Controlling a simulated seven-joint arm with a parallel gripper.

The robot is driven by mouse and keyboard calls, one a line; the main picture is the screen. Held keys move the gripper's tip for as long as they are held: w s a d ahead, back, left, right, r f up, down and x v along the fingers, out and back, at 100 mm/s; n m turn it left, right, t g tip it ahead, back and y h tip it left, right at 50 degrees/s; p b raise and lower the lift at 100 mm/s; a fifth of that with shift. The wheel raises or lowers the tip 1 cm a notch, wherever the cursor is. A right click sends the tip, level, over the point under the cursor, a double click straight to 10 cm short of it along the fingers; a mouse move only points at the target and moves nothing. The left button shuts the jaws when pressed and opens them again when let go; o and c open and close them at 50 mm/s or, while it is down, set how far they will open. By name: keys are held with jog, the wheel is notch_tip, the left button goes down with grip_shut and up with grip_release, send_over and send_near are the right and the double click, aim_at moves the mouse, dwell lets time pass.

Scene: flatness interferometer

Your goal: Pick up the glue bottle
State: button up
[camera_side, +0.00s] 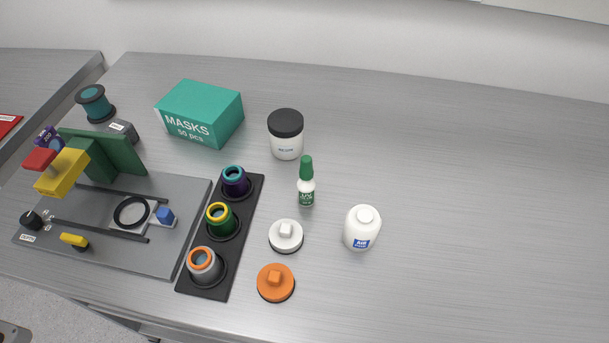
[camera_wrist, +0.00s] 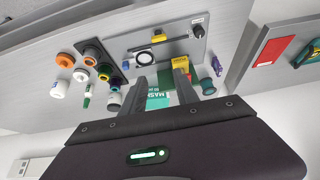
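The likely glue bottle (camera_side: 306,190) is a small, slim white bottle with a tall green cap and a green label. It stands upright on the metal bench, right of the black rack and in front of the black-lidded jar. In the wrist view the bottle (camera_wrist: 88,94) is small and toward the left. My gripper (camera_wrist: 161,78) is open with nothing between its fingers. It is high and away from the bottle, with the bottle left of the fingers. My gripper is not in the side view.
A white bottle (camera_side: 361,229), a white knobbed disc (camera_side: 286,237), an orange knobbed disc (camera_side: 276,283) and a black-lidded jar (camera_side: 286,135) stand around it. The black rack (camera_side: 231,246) holds coloured-rim cylinders. A teal masks box (camera_side: 201,113) is behind. The bench's right side is clear.

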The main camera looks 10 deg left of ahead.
jog(key=shift+o, duration=0.5)
jog(key=shift+d, duration=0.1)
jog(key=n+g+h, duration=0.6)
jog(key=n+h, duration=0.7)
send_over(308, 160)
jog(key=s+a, duration=0.6)
jog(key=s, duration=0.2)
notch_tip(308, 160, down, 3)
jog(key=w+d+f+n+t, duration=0.1)
jog(key=w+d+f+n, duration=0.1)
jog(key=w+f, duration=0.1)
jog(key=w+d+f+n+t, duration=0.1)
jog(key=w+d+f+n, duration=0.2)
jog(key=f, duration=0.2)
jog(key=w+d+f+n+t, duration=0.1)
jog(key=w+d+f+n, duration=0.1)
jog(key=w+d+f, duration=0.1)
jog(key=shift+d+f+n, duration=0.2)
jog(key=shift+f+n, duration=0.1)
jog(key=shift+f, duration=0.55)
grip_shut()
